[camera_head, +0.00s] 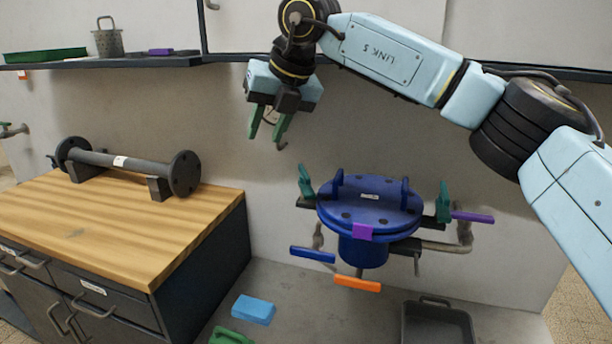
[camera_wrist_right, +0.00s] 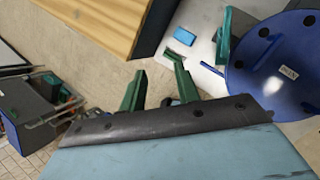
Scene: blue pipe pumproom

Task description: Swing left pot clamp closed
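The blue pot (camera_head: 365,250) with a round bolted blue lid (camera_head: 368,200) stands on a bracket at centre right. The left pot clamp (camera_head: 306,182) is a green piece at the lid's left edge, leaning outward; a green piece also shows beside the lid in the wrist view (camera_wrist_right: 223,38). Another green clamp (camera_head: 443,202) stands at the lid's right edge. My right gripper (camera_head: 267,127) hangs up and left of the left clamp, apart from it. Its green fingers are spread and empty, also in the wrist view (camera_wrist_right: 158,88). My left gripper is not in view.
A wooden-topped bench (camera_head: 110,225) with a flanged pipe (camera_head: 125,163) stands left. Blue (camera_head: 312,254), orange (camera_head: 357,284) and purple (camera_head: 473,216) handles stick out around the pot. A light-blue block (camera_head: 253,309) and dark bin (camera_head: 437,325) are low down. A shelf (camera_head: 100,62) runs behind.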

